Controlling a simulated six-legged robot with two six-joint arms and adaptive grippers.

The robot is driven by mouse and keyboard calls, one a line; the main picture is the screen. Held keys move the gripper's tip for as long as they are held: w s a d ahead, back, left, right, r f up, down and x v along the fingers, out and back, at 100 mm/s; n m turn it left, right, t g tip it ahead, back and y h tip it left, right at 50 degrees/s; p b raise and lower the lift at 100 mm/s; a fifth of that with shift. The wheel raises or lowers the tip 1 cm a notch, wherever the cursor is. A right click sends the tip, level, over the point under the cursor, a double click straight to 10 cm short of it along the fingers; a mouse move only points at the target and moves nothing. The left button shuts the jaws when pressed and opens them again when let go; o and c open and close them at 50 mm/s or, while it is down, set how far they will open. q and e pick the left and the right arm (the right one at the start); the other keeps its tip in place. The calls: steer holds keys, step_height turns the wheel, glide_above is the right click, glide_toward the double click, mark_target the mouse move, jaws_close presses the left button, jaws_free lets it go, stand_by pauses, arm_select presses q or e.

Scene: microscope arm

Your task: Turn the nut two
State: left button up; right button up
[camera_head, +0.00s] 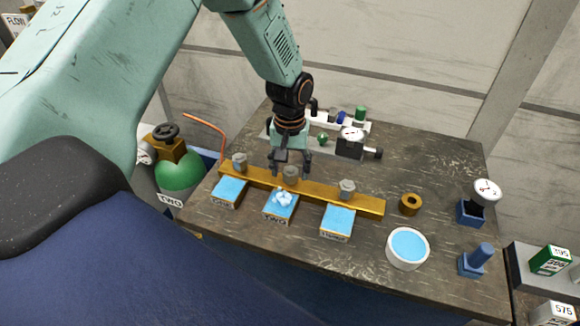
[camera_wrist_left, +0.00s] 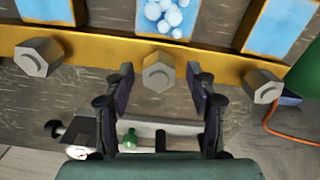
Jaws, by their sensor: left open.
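Nut two (camera_head: 290,174) is the middle of three grey hex nuts on a yellow bar (camera_head: 325,192), behind the blue pad marked TWO (camera_head: 280,206). My left gripper (camera_head: 291,168) is open above nut two, pointing down. In the left wrist view, nut two (camera_wrist_left: 158,71) lies centred between the two dark fingertips (camera_wrist_left: 160,72), with a gap on both sides. The fingers do not appear to touch it. White bubbles lie on the TWO pad in the head view. My right gripper does not show.
The other nuts stand left (camera_head: 239,161) and right (camera_head: 347,188) on the bar. A white bowl (camera_head: 407,248), brass ring (camera_head: 411,204) and gauge (camera_head: 486,192) are at right. A black valve block (camera_head: 350,148) stands behind. A green tank (camera_head: 178,170) stands beside the table.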

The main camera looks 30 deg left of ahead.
arm_select(q)
steer(key=shift+c, duration=1.3)
steer(key=shift+w+f, duration=0.2)
steer(key=shift+w, duration=0.1)
steer(key=c, duration=0.5)
steer(key=shift+s+r, duration=0.1)
steer(key=shift+s, duration=0.05)
steer(key=shift+c, duration=2)
